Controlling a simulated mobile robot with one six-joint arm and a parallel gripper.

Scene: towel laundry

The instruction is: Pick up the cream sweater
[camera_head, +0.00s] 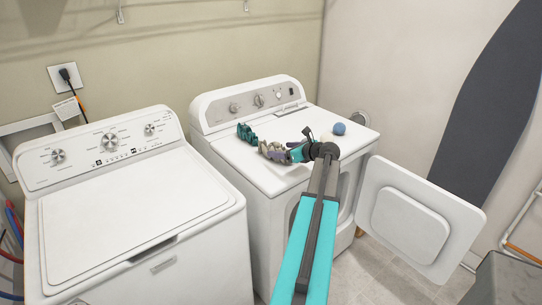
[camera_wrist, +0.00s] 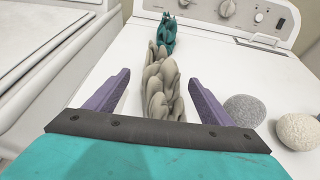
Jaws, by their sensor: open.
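The cream sweater (camera_wrist: 160,82) is a crumpled, folded beige bundle on the white dryer top. In the wrist view it lies lengthwise between the two purple fingers of my gripper (camera_wrist: 159,78). The fingers are spread, one on each side of it, with gaps showing. Its near end is hidden behind the gripper's dark bar. In the head view the sweater (camera_head: 268,148) shows just left of my gripper (camera_head: 281,154), which partly covers it. I cannot tell the exact height of the fingertips over the dryer.
A crumpled teal cloth (camera_wrist: 166,36) lies just beyond the sweater. A grey ball (camera_wrist: 244,110) and a cream ball (camera_wrist: 298,131) sit to the right. The dryer's control panel (camera_head: 256,100) rises behind. The dryer door (camera_head: 456,213) hangs open; a washer (camera_head: 130,215) stands left.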

